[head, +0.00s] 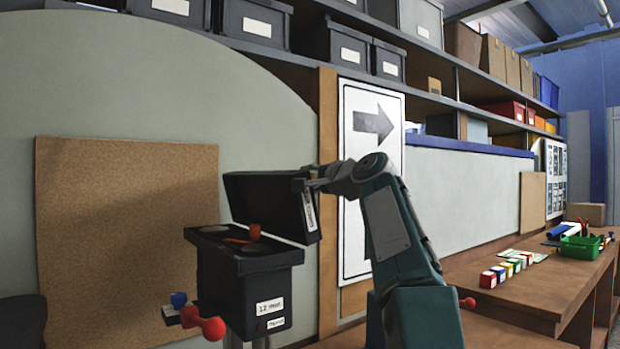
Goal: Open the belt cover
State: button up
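The belt cover (262,205) is a dark, flat lid with a white label on its side edge. It stands raised, nearly upright, at the back of a black box (240,300) left of centre. Two round dark discs and a small orange-red part (254,232) show on top of the box. My gripper (304,184) is at the cover's upper right corner and appears to touch it. My arm reaches there from the lower right. The fingers are small and dark against the cover, so whether they are closed on it is unclear.
A red knob (213,328) and a blue knob (178,299) stick out at the box's lower left. A white arrow sign (371,140) stands behind my arm. A wooden table (535,290) with coloured blocks (507,269) and a green basket (580,246) is at right.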

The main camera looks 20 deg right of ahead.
jog(key=shift+s+r, duration=0.1)
jog(key=shift+r, duration=0.05)
jog(key=shift+s, duration=0.5)
jog(key=s+d, duration=0.2)
jog(key=s, duration=0.8)
jog(key=shift+s, duration=0.3)
jog(key=s+a+f+n+g, duration=0.35)
jog(key=a+f, duration=0.35)
jog(key=f, duration=0.3)
jog(key=s+a+f+n+g, duration=0.2)
jog(key=s+a+f+g, duration=0.15)
jog(key=a+f, duration=0.45)
jog(key=s+a+f+n+g+h, duration=0.1)
jog(key=s+f+n, duration=0.3)
jog(key=s+f, duration=0.5)
jog(key=s+a+f+n+g+h, duration=0.2)
jog(key=s+f, duration=0.7)
jog(key=f, duration=0.8)
jog(key=shift+s+f+n+g, duration=0.35)
jog(key=shift+n+g, duration=0.55)
jog(key=shift+n, duration=0.15)
